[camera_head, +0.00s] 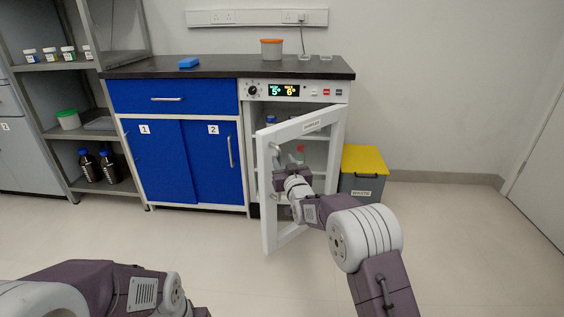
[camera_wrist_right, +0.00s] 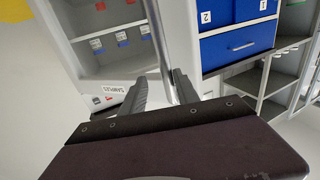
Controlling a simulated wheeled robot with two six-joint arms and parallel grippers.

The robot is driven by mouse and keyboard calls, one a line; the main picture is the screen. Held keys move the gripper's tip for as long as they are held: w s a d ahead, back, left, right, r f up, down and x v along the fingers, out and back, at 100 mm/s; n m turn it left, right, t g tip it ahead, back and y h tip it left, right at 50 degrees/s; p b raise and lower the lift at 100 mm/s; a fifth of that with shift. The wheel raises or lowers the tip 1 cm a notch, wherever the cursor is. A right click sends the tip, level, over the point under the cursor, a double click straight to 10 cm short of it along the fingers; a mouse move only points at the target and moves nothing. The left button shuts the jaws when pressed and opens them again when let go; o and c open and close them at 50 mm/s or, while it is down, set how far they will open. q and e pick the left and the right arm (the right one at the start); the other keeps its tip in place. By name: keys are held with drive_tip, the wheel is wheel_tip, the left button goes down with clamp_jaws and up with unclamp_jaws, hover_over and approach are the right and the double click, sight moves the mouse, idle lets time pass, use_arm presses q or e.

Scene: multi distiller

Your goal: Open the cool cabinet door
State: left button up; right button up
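The white cool cabinet (camera_head: 297,84) stands at the right end of the counter. Its white-framed door (camera_head: 268,205) stands partly open, swung out from the right side with its free left edge toward me. My right gripper (camera_head: 282,170) is at the door near that free edge. In the right wrist view, the grey handle bar (camera_wrist_right: 157,35) runs between the fingers of my right gripper (camera_wrist_right: 160,82), which stand apart with a gap beside the bar. The "SAMPLES" label (camera_wrist_right: 116,89) shows upside down. My left arm is at the lower left; its gripper is out of view.
Blue cupboards (camera_head: 165,150) stand left of the cool cabinet. A grey waste bin (camera_head: 361,185) with a yellow lid stands close to its right. Shelves with bottles (camera_head: 98,166) stand at the far left. The floor (camera_head: 225,250) in front is clear.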

drive_tip(key=s+d+b, duration=0.3)
drive_tip(key=s+d, duration=0.4)
drive_tip(key=d, duration=0.1)
idle(0.8)
